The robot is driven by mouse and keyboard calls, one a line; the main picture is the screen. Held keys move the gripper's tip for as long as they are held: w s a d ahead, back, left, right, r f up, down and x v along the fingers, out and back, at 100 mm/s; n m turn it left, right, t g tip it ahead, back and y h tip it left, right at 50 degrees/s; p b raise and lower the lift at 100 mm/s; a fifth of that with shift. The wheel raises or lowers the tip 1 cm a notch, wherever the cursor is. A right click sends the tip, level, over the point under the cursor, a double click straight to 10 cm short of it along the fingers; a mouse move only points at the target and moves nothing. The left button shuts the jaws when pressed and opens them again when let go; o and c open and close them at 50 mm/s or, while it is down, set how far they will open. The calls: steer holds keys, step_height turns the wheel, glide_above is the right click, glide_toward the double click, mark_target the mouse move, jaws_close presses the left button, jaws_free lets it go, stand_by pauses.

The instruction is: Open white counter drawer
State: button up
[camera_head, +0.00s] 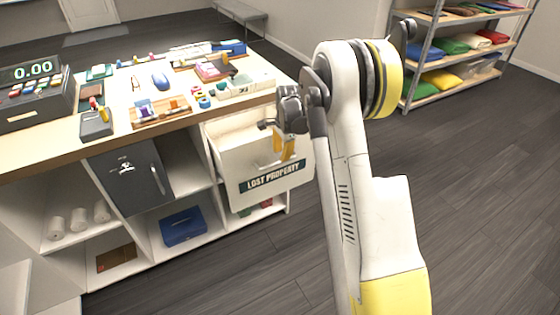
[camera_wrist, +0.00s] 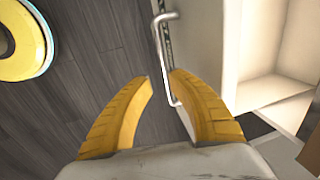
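The white counter drawer (camera_head: 239,163), labelled LOST PROPERTY, sits under the right end of the counter. Its front stands out from the counter, and part of its inside shows. In the wrist view, the drawer (camera_wrist: 203,40) is on the right, with its bar handle (camera_wrist: 159,45) standing off the front. My gripper (camera_wrist: 160,80) is open, with its yellow fingers apart. The handle's near end lies by the right finger's tip; I cannot tell if they touch. In the head view, my gripper (camera_head: 284,147) is in front of the drawer and hides part of it.
The counter top (camera_head: 120,110) carries a cash register (camera_head: 36,95) and several small items. A grey safe (camera_head: 130,178) and a blue box (camera_head: 183,226) are in the shelves below. A shelf rack (camera_head: 455,45) stands at the upper right. The floor on the right is clear.

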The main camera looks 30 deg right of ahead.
step_height(320, 180, up, 7)
steer(key=s, duration=0.1)
steer(key=shift+f, duration=0.2)
steer(key=shift+s, duration=0.1)
